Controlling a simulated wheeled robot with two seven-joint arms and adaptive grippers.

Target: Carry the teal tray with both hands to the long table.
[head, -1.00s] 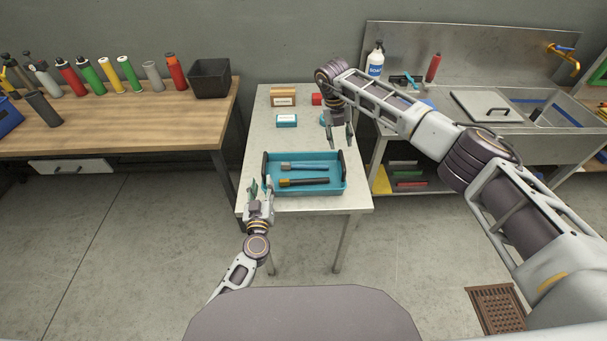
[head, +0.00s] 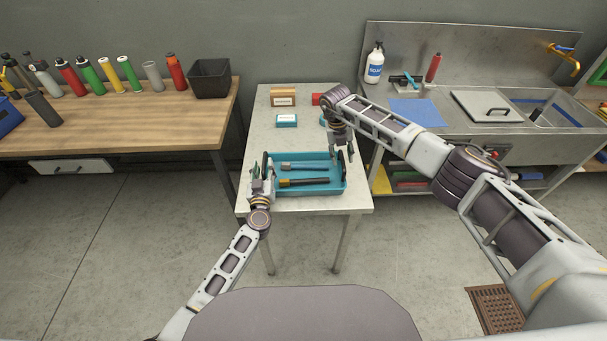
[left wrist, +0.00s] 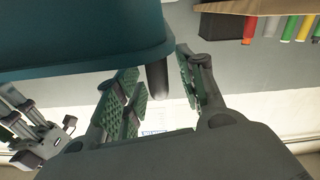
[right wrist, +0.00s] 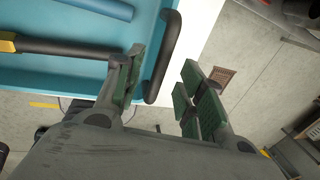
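The teal tray (head: 312,191) sits on a narrow grey table, with a blue-handled tool (head: 304,168) and a dark-handled tool (head: 305,182) in it. My left gripper (head: 262,172) is at the tray's left end. In the left wrist view its fingers (left wrist: 160,92) are open, with the black left handle (left wrist: 157,79) between them. My right gripper (head: 342,152) is at the right end. In the right wrist view its fingers (right wrist: 166,80) are spread, with the black right handle (right wrist: 166,52) between them; contact is not visible. A long wooden-topped table (head: 120,130) stands at left.
The wooden table carries several bottles and a black bin (head: 210,78) near its right end; its front middle is clear. Small boxes (head: 287,121) lie behind the tray. A steel sink unit (head: 470,140) stands at right. A floor gap separates the tables.

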